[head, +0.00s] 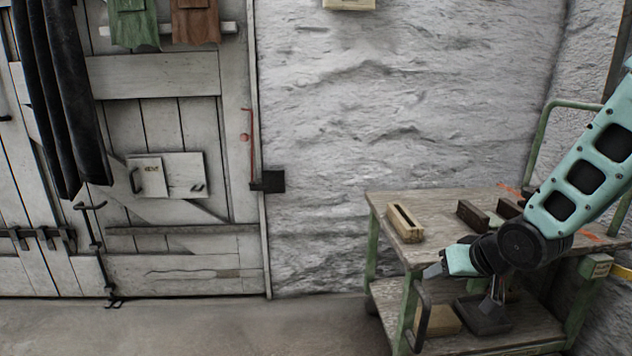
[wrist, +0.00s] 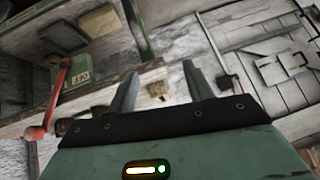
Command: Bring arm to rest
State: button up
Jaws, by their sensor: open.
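My arm reaches in from the right edge of the head view, over the wooden-topped green cart (head: 385,203). My gripper (head: 434,271) is at the arm's left end, by the cart's front edge, pointing left; its fingers are small and hard to make out there. In the wrist view my gripper (wrist: 161,78) shows two grey fingers spread wide apart, with nothing held between them. A small tan object (wrist: 157,91) shows in the gap, beyond the fingers and apart from them.
A slotted wooden block (head: 405,223) and a dark block (head: 472,216) lie on the cart top. A pale box (head: 438,321) is on its lower shelf. A plank door (head: 160,75) with hanging dark cloth (head: 60,100) stands left. The floor (head: 200,325) before it is clear.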

jog(key=s+a+r+n+g+h, duration=0.1)
jog(key=s+a+n+g, duration=0.15)
jog(key=s+a, duration=0.45)
jog(key=s+a+r+n+g, duration=0.2)
jog(key=s+a+g, duration=0.1)
jog(key=s, duration=0.9)
jog(key=s+a+r+n+g+h, duration=0.1)
jog(key=s+a+n+g, duration=0.15)
jog(key=s+a, duration=0.45)
notch_tip(320, 180, up, 29)
jog(key=s+d+p, duration=0.2)
jog(key=p, duration=2.6)
jog(key=shift+s+d+p, duration=0.2)
jog(key=shift+p, duration=0.2)
jog(key=shift+f, duration=0.1)
